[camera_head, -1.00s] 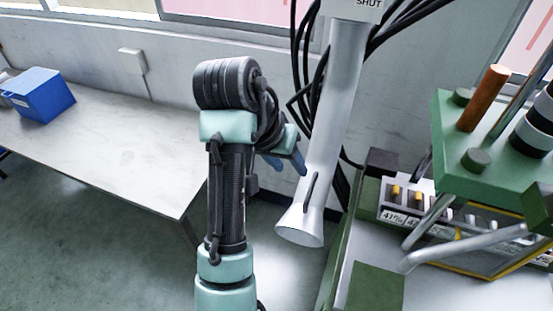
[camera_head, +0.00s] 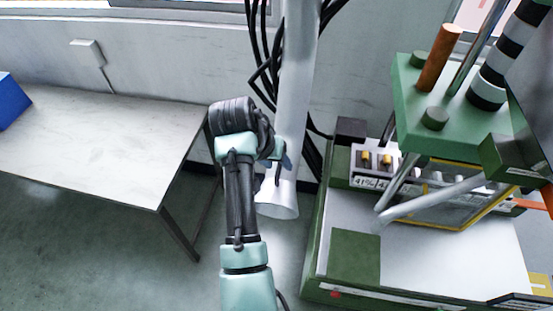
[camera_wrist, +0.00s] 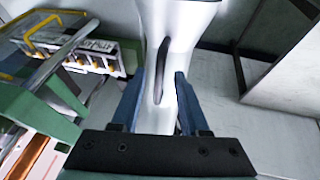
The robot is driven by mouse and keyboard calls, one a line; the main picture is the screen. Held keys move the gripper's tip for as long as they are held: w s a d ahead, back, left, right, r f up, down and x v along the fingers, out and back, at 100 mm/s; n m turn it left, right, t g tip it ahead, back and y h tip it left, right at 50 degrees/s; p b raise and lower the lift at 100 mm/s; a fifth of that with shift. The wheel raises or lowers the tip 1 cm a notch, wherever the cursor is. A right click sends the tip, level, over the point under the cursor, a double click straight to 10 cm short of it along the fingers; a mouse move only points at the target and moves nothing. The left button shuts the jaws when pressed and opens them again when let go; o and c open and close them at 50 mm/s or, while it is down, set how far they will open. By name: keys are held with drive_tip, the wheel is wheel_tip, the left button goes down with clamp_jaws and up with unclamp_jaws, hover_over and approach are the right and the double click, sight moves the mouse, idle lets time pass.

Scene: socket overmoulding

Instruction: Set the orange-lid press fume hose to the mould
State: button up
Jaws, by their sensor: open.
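The fume hose is a pale grey tube (camera_head: 297,85) with a flared mouth (camera_head: 277,211). It hangs upright at the centre of the head view, with a slim dark handle (camera_wrist: 162,70) on its side. My gripper (camera_head: 282,157) is at the lower tube. In the wrist view its two blue fingers (camera_wrist: 160,82) are apart, one on each side of the handle, and I cannot see them touching it. A green press (camera_head: 440,110) with an orange-brown rod (camera_head: 438,58) stands at the right. I cannot make out an orange lid or the mould clearly.
Black cables (camera_head: 262,60) hang behind the hose. A control box with yellow switches (camera_head: 375,165) sits on the press bench (camera_head: 335,235). Floor shows between table and bench.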

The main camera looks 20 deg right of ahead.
clamp_jaws()
idle(1.4)
